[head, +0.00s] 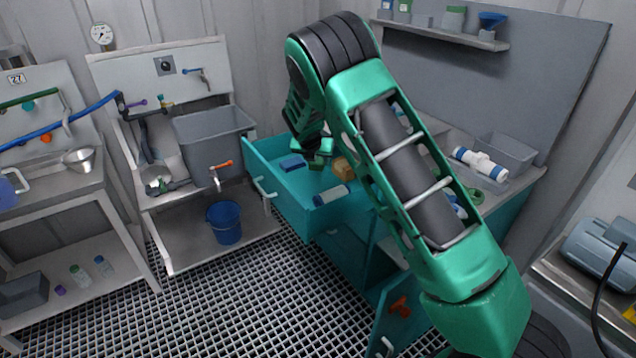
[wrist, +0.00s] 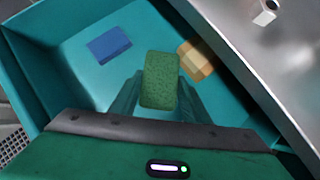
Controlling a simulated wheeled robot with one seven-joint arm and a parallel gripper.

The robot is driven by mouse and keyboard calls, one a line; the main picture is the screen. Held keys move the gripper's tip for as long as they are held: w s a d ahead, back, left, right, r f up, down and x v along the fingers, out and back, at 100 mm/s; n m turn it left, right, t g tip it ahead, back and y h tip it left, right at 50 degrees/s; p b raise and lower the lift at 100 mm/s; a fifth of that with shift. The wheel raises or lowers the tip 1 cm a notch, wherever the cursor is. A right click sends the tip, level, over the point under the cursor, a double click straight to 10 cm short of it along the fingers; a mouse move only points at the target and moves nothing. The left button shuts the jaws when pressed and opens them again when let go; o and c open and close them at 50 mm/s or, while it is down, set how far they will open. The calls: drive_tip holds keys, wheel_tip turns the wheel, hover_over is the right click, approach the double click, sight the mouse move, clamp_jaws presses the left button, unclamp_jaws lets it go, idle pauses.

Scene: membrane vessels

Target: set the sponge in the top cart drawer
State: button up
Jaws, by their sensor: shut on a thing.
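The green sponge (wrist: 160,80) is between the two fingers of my gripper (wrist: 157,92) in the wrist view, and the gripper is shut on it. In the head view my gripper (head: 318,152) reaches down into the open top drawer (head: 277,192) of the teal cart, and the sponge (head: 316,163) shows only in small part below it. The drawer floor (wrist: 120,75) lies under the sponge. I cannot tell whether the sponge touches it.
In the drawer, a blue block (wrist: 109,45) lies left of the sponge and a tan block (wrist: 195,60) lies to its right. A white and blue cylinder (head: 332,195) lies near the drawer's front.

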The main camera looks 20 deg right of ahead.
wheel_tip(320, 180, down, 9)
drive_tip(key=shift+f, duration=0.15)
idle(0.4)
drive_tip(key=o, duration=1)
drive_tip(key=shift+f, duration=0.1)
drive_tip(key=shift+s+a+r, duration=0.15)
drive_tip(key=shift+s+r, duration=0.1)
drive_tip(key=shift+r, duration=0.25)
drive_tip(key=v, duration=1.1)
drive_tip(key=shift+s, duration=0.1)
